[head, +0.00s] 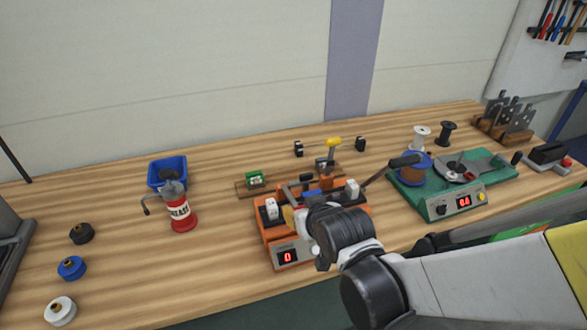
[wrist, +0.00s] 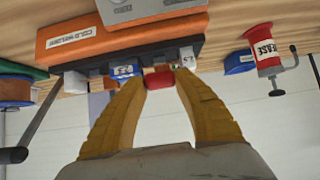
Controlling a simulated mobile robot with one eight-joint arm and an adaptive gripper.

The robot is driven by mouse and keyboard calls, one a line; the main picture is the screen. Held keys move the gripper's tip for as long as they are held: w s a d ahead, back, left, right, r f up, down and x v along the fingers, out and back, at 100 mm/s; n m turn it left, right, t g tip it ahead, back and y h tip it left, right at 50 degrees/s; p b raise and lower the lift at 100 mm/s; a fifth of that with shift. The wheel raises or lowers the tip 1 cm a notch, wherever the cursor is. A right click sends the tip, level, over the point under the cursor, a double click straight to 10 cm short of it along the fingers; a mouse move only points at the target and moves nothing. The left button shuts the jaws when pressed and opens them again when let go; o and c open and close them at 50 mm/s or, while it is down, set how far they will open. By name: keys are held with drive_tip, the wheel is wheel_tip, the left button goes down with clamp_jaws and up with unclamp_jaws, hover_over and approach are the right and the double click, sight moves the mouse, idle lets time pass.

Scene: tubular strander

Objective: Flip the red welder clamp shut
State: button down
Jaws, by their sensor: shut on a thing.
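The orange cold welder (head: 263,228) stands on the wooden bench in front of me, with a red "0" on its display. It also fills the upper left of the wrist view (wrist: 130,38), which is upside down. The red clamp part (wrist: 158,79) sits between my yellow fingertips, close to the welder's face. My gripper (wrist: 160,82) is shut on it. In the head view my gripper (head: 293,215) reaches over the welder's top, and my wrist hides the clamp and the welder's right front. I cannot tell the clamp's angle.
A grease pot (head: 180,208) and blue bin (head: 166,172) stand left of the welder. A green machine (head: 437,208) with a lever and blue spool stands to the right. A yellow-topped fixture (head: 330,155) is behind. Several spools lie at far left; bench between is clear.

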drive_tip(key=shift+s+d+f+b, duration=0.1)
drive_tip(key=shift+s+f+b, duration=0.1)
drive_tip(key=shift+f+b, duration=0.55)
drive_tip(key=shift+s+d+f+b, duration=0.15)
drive_tip(key=shift+f+b, duration=0.3)
drive_tip(key=shift+f, duration=0.55)
drive_tip(key=shift+s+a, duration=0.1)
drive_tip(key=c, duration=0.9)
unclamp_jaws()
drive_tip(key=shift+v, duration=6)
